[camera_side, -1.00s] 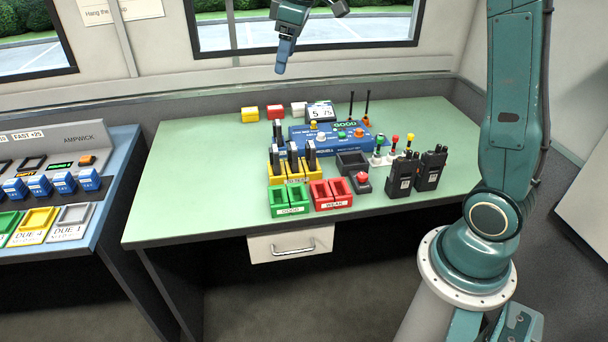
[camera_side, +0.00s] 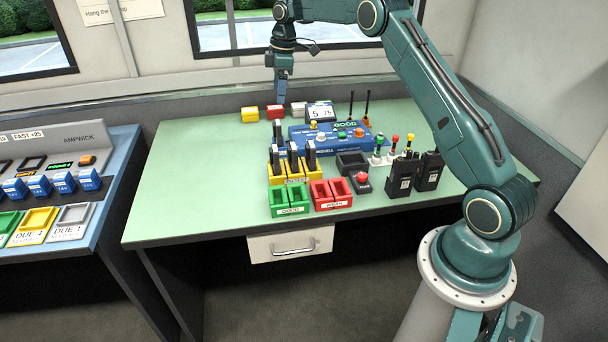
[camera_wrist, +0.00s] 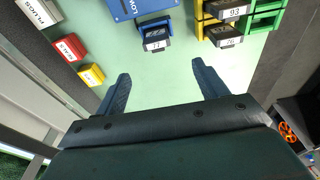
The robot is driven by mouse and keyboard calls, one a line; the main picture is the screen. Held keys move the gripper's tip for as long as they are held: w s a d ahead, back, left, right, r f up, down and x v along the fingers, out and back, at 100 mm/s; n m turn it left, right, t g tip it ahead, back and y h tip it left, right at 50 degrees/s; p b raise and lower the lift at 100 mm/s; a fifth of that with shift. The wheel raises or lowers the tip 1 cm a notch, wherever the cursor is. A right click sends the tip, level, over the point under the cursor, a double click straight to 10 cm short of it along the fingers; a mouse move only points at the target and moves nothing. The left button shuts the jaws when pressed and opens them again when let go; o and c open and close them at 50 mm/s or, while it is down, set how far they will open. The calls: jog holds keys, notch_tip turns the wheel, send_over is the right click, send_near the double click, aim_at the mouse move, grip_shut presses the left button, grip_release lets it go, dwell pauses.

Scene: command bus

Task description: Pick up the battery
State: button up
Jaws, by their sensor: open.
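Several dark upright batteries stand on the green table. One battery (camera_side: 277,133) (camera_wrist: 155,43) is in a blue holder at the tester's left end, with a white label in the wrist view. Others, such as this battery (camera_side: 310,153), stand in the yellow rack (camera_side: 296,178); it also shows in the wrist view (camera_wrist: 197,10), with labelled batteries (camera_wrist: 228,40).
The blue tester (camera_side: 352,143) reads GOOD. Yellow (camera_side: 250,114), red (camera_side: 275,111) and white (camera_side: 298,108) blocks line the back edge. Green (camera_side: 288,200) and red (camera_side: 330,194) bins are in front, with radios (camera_side: 402,176) at right. The table's left part is clear.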

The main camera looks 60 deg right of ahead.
aim_at(277, 122)
jog(key=shift+w+f, duration=0.15)
jog(key=shift+f, duration=1.45)
jog(key=shift+w+f, duration=0.2)
jog(key=shift+f, duration=1.4)
jog(key=shift+w+f, duration=0.15)
jog(key=shift+f, duration=1.45)
jog(key=shift+w+a+f, duration=0.15)
jog(key=shift+a+f, duration=0.05)
jog(key=shift+f, duration=1.1)
jog(key=shift+w+a+f, duration=0.15)
jog(key=shift+f, duration=1.1)
jog(key=c, duration=1.2)
jog(key=shift+r, duration=0.15)
